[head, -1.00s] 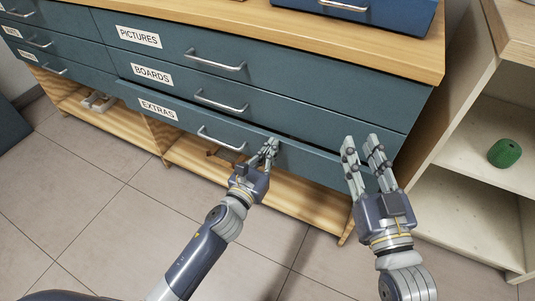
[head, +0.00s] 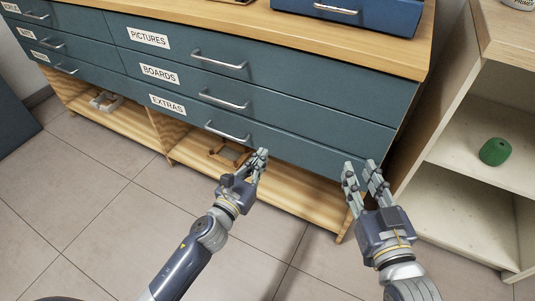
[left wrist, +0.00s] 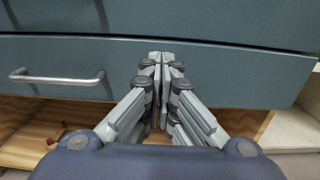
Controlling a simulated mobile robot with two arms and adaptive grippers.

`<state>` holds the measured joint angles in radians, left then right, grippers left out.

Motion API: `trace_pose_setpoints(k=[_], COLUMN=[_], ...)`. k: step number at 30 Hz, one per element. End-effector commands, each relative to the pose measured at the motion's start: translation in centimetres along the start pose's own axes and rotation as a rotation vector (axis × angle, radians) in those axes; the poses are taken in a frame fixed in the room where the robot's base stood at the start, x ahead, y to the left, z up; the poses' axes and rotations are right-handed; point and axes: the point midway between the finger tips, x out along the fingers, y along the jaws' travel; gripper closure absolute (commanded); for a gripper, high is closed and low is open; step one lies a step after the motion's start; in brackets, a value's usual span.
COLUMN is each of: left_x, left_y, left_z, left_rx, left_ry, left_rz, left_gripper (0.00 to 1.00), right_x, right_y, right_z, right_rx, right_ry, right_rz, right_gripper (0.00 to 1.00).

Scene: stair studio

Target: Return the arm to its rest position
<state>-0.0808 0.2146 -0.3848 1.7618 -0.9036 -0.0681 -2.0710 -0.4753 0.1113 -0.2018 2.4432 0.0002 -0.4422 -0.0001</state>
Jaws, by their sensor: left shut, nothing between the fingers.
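My left gripper (head: 260,155) is shut and empty in the head view, just in front of the lower edge of the drawer labelled EXTRAS (head: 290,145). In the left wrist view its fingertips (left wrist: 161,58) meet in front of the blue-grey drawer front (left wrist: 240,75), to the right of the bar handle (left wrist: 58,80). I cannot tell whether they touch the drawer. My right gripper (head: 361,167) is open and empty, near the cabinet's lower right corner.
The PICTURES (head: 270,65) and BOARDS (head: 290,105) drawers above are shut. An open wooden shelf (head: 290,190) lies below the drawers. A pale shelf unit (head: 455,205) with a green object (head: 494,151) stands at the right. The tiled floor (head: 100,220) in front is clear.

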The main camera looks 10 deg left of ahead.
Motion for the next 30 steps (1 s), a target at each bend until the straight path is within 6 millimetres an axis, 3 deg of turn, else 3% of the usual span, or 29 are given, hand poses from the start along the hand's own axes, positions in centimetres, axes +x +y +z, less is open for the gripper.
trace_pose_setpoints(k=[6,12,23,26,30], left_x=[-4.0,-6.4,-7.2,-7.3,-7.8], left_y=[0.0,0.0,0.0,0.3,1.1], left_z=[-0.2,-0.1,0.1,0.8,2.8], left_rx=[-0.001,-0.001,-0.015,-0.126,-0.512], left_ry=[0.003,0.001,-0.001,-0.010,-0.044], left_rz=[0.001,0.001,0.003,0.020,0.066], left_gripper=[1.00,1.00,1.00,1.00,1.00], right_x=[-0.1,-0.1,0.0,0.0,0.0], right_y=[0.1,0.1,0.0,0.0,0.0], right_z=[0.7,0.6,0.3,0.3,0.3], right_rx=[0.000,0.000,0.000,0.000,0.000], right_ry=[-0.038,-0.029,-0.018,-0.018,-0.019], right_rz=[0.002,0.002,0.000,0.000,0.000], right_gripper=[0.71,0.71,0.71,0.71,0.71])
